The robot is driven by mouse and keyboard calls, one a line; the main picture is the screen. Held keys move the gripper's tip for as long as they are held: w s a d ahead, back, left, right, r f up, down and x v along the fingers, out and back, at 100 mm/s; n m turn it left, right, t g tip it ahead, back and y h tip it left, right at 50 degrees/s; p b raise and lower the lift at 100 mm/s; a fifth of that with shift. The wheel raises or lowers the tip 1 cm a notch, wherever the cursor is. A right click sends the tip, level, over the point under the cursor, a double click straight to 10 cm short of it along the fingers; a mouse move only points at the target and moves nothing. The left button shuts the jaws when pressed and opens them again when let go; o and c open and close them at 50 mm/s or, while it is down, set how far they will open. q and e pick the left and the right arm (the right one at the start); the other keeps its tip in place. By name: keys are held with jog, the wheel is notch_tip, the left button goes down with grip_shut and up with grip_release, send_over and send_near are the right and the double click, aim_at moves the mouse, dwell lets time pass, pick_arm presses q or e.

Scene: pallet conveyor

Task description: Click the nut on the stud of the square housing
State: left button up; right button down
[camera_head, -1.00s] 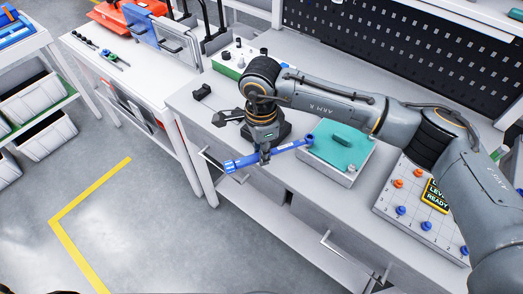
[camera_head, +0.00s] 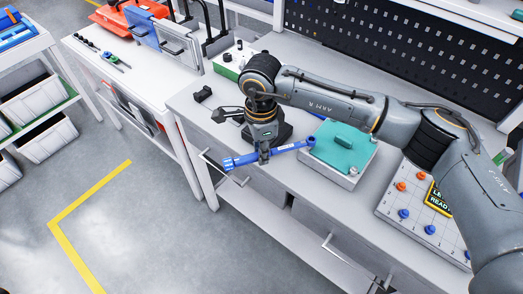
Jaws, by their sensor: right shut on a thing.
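My right gripper (camera_head: 264,157) points down at the front of the workbench. It is shut on a long blue wrench (camera_head: 289,149), around its middle. The wrench lies slanted, with its thick handle end at the lower left past the bench edge. Its round head is at the upper right, by the left corner of the square housing (camera_head: 325,175). The housing is a pale box with a teal top part. A small metal nut or stud (camera_head: 353,171) shows at its front right corner. The wrench head hides any stud under it, and I cannot tell whether it sits on a nut. My left gripper is out of view.
A numbered board (camera_head: 417,222) with blue and orange knobs and a dark sign stands right of the housing. A small black object (camera_head: 203,94) lies at the bench's left end. A black pegboard (camera_head: 400,50) rises behind. The bench between housing and pegboard is mostly clear.

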jog(key=shift+w+a+r+m+b, duration=0.1)
jog(key=shift+w+a+m+b, duration=0.05)
jog(key=shift+w+m+b, duration=0.4)
dwell(0.5)
jog(key=shift+s+n+b, duration=0.2)
jog(key=shift+n+b, duration=0.05)
jog(key=shift+b, duration=0.1)
dwell(0.5)
